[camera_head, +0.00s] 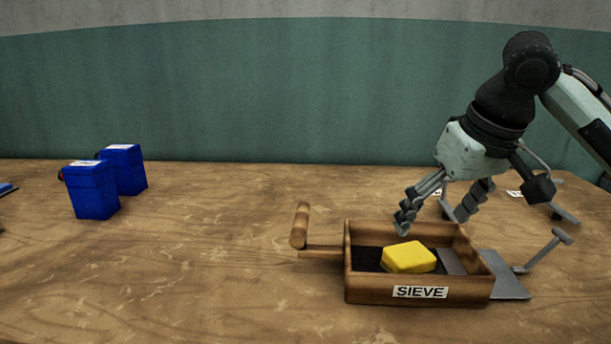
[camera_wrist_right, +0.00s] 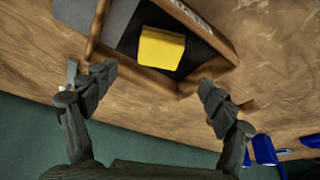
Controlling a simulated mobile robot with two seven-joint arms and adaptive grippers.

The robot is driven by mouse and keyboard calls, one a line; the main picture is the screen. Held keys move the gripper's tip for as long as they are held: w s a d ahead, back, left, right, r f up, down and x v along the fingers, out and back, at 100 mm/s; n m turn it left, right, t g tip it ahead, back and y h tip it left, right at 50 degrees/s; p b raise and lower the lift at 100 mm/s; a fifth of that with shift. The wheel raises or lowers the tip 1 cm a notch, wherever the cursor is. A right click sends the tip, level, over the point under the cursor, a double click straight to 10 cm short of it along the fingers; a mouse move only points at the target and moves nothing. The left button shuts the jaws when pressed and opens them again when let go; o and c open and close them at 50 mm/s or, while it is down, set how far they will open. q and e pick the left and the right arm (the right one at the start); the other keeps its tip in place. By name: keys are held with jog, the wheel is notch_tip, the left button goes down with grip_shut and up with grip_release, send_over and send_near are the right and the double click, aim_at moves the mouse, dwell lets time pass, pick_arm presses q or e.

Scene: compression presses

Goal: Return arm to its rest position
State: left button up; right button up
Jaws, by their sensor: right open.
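My right gripper (camera_head: 432,212) is open and empty above the back edge of the wooden sieve box, its fingers spread apart. In the right wrist view its two fingers (camera_wrist_right: 155,95) stand on either side of the box's near wall, with nothing between them at the tips. The sieve box (camera_head: 363,291) has a "SIEVE" label on its front. A yellow block (camera_head: 409,257) lies inside it on the dark bottom and also shows in the right wrist view (camera_wrist_right: 161,49). My left gripper is not in view.
Two blue containers (camera_head: 92,192) (camera_head: 126,169) stand at the left. A wooden handle (camera_head: 300,226) rises left of the sieve. A grey metal tool (camera_head: 510,288) lies at its right, and another metal part (camera_head: 564,214) lies behind. The wooden table (camera_head: 210,250) is clear between containers and sieve.

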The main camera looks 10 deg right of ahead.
aim_at(412, 254)
jog(key=x, duration=1)
jog(key=shift+f, duration=0.15)
jog(key=shift+r, duration=2.15)
